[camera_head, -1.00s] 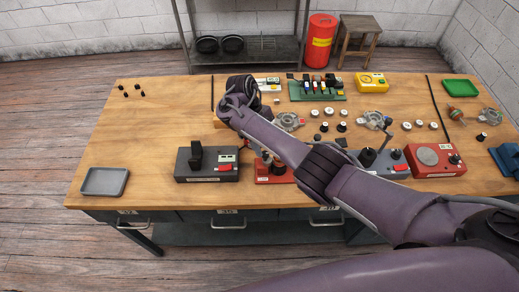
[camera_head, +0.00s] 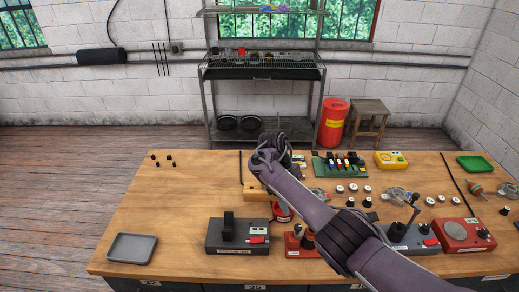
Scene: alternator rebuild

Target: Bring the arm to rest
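My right arm comes in from the lower right and reaches across the workbench (camera_head: 180,205). Its wrist is bent over near the back edge of the bench. The dark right gripper (camera_head: 283,150) shows only in part there, behind the wrist. Its fingertips are hidden, so I cannot see whether it is open or holds anything. My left arm and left gripper are not in view.
A grey tray (camera_head: 132,247) lies at the front left, beside a dark grey device (camera_head: 237,235). A red device (camera_head: 462,234), a green tray (camera_head: 475,164) and several small parts crowd the right. The left middle of the bench is mostly clear.

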